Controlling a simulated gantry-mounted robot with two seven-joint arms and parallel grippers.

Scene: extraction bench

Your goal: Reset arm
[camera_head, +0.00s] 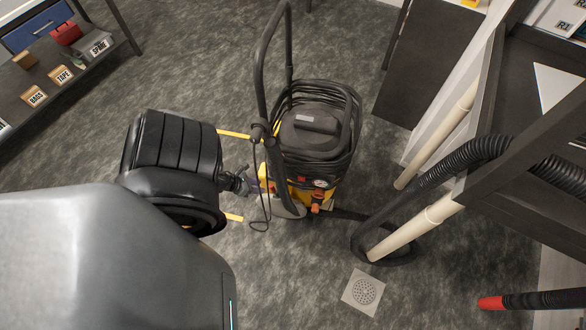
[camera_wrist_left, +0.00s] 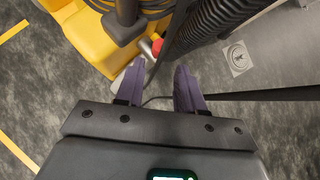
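My left arm comes in from the left in the head view. Its gripper (camera_head: 250,185) is small there and close to the left side of a yellow and black vacuum machine (camera_head: 308,145). In the left wrist view the two purple fingers (camera_wrist_left: 158,82) are apart, with no object clearly held between them. The yellow machine body (camera_wrist_left: 88,42) is just beyond the fingertips, with a red knob (camera_wrist_left: 157,46) near them. I cannot tell whether a finger touches the machine. My right gripper is not in view.
A black corrugated hose (camera_head: 455,165) runs from the machine toward the bench frame at right, past cream pipes (camera_head: 415,228). A floor drain (camera_head: 363,292) lies in front. A shelf (camera_head: 60,85) with labelled boxes stands at upper left. Open floor lies behind the machine.

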